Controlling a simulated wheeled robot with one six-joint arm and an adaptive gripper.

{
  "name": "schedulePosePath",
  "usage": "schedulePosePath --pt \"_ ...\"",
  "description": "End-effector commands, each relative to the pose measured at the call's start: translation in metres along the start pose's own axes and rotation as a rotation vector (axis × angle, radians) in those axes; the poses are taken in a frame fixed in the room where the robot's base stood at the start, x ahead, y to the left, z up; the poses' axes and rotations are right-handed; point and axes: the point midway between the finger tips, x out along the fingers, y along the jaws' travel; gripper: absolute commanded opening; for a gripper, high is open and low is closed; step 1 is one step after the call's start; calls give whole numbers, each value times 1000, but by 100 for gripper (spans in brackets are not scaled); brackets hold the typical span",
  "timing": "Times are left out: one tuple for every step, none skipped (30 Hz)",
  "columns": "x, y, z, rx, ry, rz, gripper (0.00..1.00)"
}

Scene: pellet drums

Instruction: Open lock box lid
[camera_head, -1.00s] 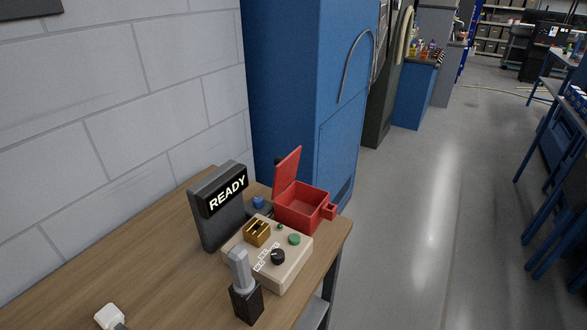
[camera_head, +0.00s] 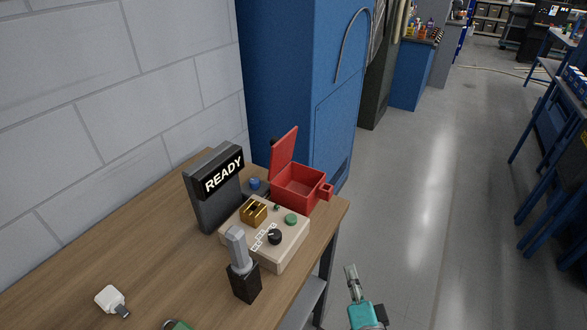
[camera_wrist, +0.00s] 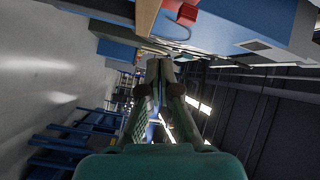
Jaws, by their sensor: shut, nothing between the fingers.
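In the wrist view part of a red thing, likely the box (camera_wrist: 181,12), shows at the top. My gripper (camera_head: 351,270) is shut and empty, in the air off the table's right edge, in front of and below the box in the picture. In the wrist view its fingertips (camera_wrist: 160,68) are together and touch nothing.
A beige control box (camera_head: 265,232) with knob and buttons, a dark READY display (camera_head: 215,188) and a grey tool in a black holder (camera_head: 242,270) stand on the table (camera_head: 150,262). A white plug (camera_head: 112,300) lies near. A blue cabinet (camera_head: 300,80) is behind.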

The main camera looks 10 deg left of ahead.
Motion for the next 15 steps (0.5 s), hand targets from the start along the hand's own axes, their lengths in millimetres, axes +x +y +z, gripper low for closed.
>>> schedulePosePath --pt "20 -16 1 43 -9 -23 0" --pt "30 -23 2 71 -16 -32 0" --pt "43 -34 3 110 -25 -45 0" --pt "53 -42 4 139 -33 -53 0" --pt "63 -51 4 168 -41 -61 0" --pt "75 -63 6 207 -52 -73 0" --pt "84 -72 7 235 -61 -81 0" --pt "93 -81 8 263 -69 -88 0" --pt "103 -93 9 297 -80 -97 0" --pt "111 -102 10 321 -88 -104 0" --pt "118 -110 10 343 -96 -109 0" --pt "125 -120 12 371 -106 -114 0" --pt "130 -126 13 390 -113 -119 0" --pt "135 -133 13 405 -119 -123 0" --pt "139 -139 14 425 -126 -125 0"
